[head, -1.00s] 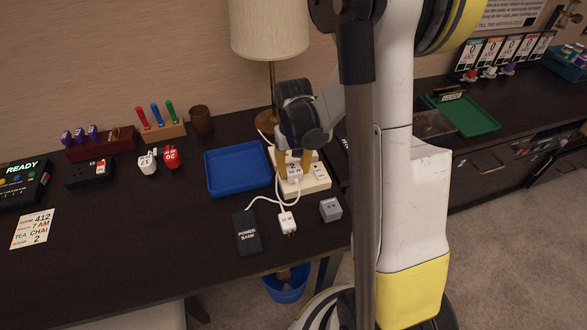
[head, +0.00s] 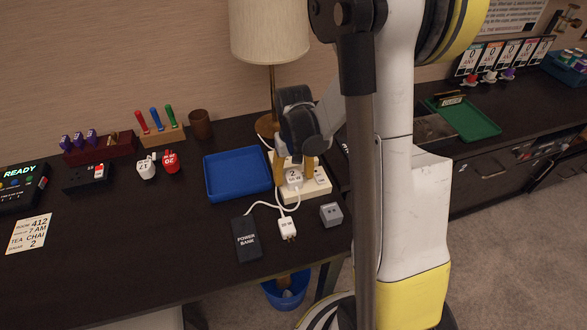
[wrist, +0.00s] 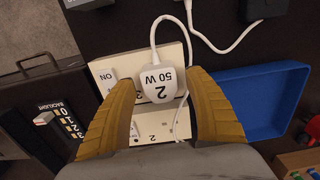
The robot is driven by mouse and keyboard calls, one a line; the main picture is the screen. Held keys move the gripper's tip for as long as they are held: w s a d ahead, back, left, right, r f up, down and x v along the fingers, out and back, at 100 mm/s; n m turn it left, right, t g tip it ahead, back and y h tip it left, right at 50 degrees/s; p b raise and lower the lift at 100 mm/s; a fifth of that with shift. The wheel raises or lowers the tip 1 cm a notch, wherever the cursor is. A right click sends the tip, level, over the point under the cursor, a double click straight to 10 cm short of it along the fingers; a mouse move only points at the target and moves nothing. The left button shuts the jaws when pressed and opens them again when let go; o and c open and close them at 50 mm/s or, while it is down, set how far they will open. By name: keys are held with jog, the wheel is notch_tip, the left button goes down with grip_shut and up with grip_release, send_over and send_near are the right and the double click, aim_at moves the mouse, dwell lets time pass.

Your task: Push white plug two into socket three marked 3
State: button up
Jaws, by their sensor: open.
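White plug two (head: 293,177), marked 2 and 50 W, stands on the white power strip (head: 318,187). It also shows in the wrist view (wrist: 158,86), its white cord running off the far side. My gripper (head: 294,180) is open around the plug, one yellow finger on each side. In the wrist view (wrist: 158,78) there are gaps between the fingers and the plug. The strip (wrist: 118,66) shows an ON switch and a printed 2 nearer my palm.
A blue tray (head: 237,190) lies left of the strip. In front are a black power bank (head: 246,240), another white plug (head: 287,227) and a grey cube (head: 331,213). A lamp (head: 272,95) stands behind. The desk's front left is mostly clear.

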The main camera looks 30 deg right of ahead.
aim_at(293, 176)
notch_tip(293, 176, up, 12)
jog(key=shift+f, duration=0.15)
dwell(0.6)
